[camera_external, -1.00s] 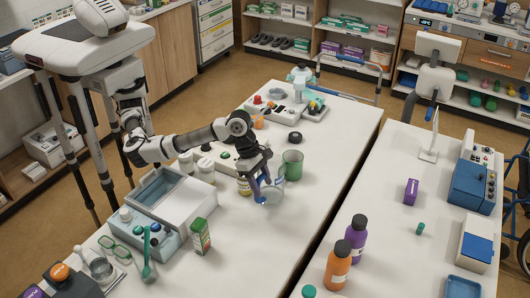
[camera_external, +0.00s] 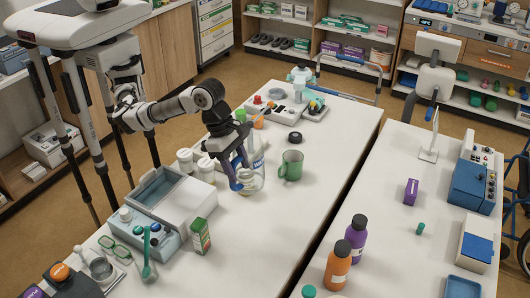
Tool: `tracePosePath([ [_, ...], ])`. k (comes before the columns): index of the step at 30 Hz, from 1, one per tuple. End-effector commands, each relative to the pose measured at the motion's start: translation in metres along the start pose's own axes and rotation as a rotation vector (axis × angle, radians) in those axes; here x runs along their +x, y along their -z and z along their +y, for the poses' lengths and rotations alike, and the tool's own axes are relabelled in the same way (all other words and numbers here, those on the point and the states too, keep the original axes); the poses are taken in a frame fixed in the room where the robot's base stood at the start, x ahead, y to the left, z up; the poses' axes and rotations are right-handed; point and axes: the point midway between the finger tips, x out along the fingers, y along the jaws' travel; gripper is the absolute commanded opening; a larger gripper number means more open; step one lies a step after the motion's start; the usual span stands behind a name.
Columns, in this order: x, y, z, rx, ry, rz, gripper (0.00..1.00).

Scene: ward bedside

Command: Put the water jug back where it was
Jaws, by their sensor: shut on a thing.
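The water jug appears as a clear vessel with a blue-and-white patch (camera_external: 258,160), near the middle of the long white table. My gripper (camera_external: 238,170) is shut on it from its left side, with blue parts showing at the fingers. The jug looks roughly upright. I cannot tell whether its base touches the table. A yellowish item shows low at the jug, and I cannot tell whether it is behind it. A green mug (camera_external: 292,166) stands upright just to the right of the jug, apart from it.
White-lidded jars (camera_external: 206,169) and a grey-white box with an open bin (camera_external: 185,200) stand left of the jug. A black round item (camera_external: 295,138) lies behind the mug. The table (camera_external: 285,235) is clear at front right.

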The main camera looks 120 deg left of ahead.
Motion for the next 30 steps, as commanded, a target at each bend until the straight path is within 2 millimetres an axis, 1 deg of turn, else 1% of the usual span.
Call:
tracePosePath([
  [1,0.014,0.006,-0.001,0.0,-0.002,0.004,0.1],
  [3,0.031,0.012,0.001,-0.001,-0.004,0.002,0.1],
  [12,0.098,0.037,0.002,0.002,-0.002,0.002,0.1],
  [15,0.112,0.042,0.002,0.002,-0.001,0.001,0.1],
  [18,0.121,0.045,0.002,0.001,-0.001,-0.001,0.1],
  [23,0.131,0.049,0.002,0.001,0.0,0.0,0.1],
  [30,0.158,0.059,0.002,0.001,-0.001,0.0,0.1],
])
